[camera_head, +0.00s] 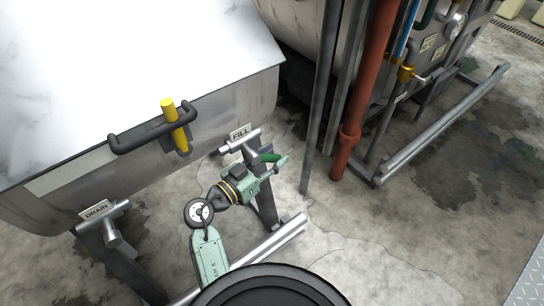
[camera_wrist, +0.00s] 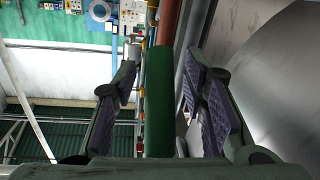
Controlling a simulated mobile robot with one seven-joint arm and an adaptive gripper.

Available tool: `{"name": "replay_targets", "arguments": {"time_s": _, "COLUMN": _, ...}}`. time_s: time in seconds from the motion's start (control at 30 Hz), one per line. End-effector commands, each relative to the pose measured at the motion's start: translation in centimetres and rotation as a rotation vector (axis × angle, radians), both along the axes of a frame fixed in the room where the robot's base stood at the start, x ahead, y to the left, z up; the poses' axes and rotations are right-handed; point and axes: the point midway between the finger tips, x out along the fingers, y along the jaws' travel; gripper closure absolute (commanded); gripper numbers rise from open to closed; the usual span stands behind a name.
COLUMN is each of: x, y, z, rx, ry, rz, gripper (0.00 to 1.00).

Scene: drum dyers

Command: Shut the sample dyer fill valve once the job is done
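The fill valve (camera_head: 236,146) is a grey pipe fitting under a "FILL" label (camera_head: 240,133), on the front of the pale metal dyer. Its dark green lever handle (camera_head: 268,157) shows beside my gripper (camera_head: 276,167). In the wrist view the green handle (camera_wrist: 159,100) stands upright between the two fingers of my gripper (camera_wrist: 161,85). The fingers are open, with a narrow gap on each side of the handle. My gripper and wrist hide part of the valve in the head view.
A drain valve (camera_head: 117,240) with a "DRAIN" label (camera_head: 96,211) is at lower left. A black bar (camera_head: 128,142) with a yellow handle (camera_head: 175,125) sits on the dyer's front. A red pipe (camera_head: 367,90) and a grey post (camera_head: 321,100) stand right of my gripper.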

Motion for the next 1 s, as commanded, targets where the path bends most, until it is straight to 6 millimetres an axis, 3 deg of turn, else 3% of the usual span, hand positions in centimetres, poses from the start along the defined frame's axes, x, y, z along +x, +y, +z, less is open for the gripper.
{"name": "replay_targets", "arguments": {"time_s": 0.57, "x": -0.04, "y": 0.02, "z": 0.00, "rx": 0.000, "ry": 0.000, "rz": -0.001, "gripper": 1.00}}
{"name": "replay_targets", "arguments": {"time_s": 1.0, "x": -0.06, "y": -0.01, "z": 0.01, "rx": -0.001, "ry": 0.001, "rz": -0.002, "gripper": 1.00}}
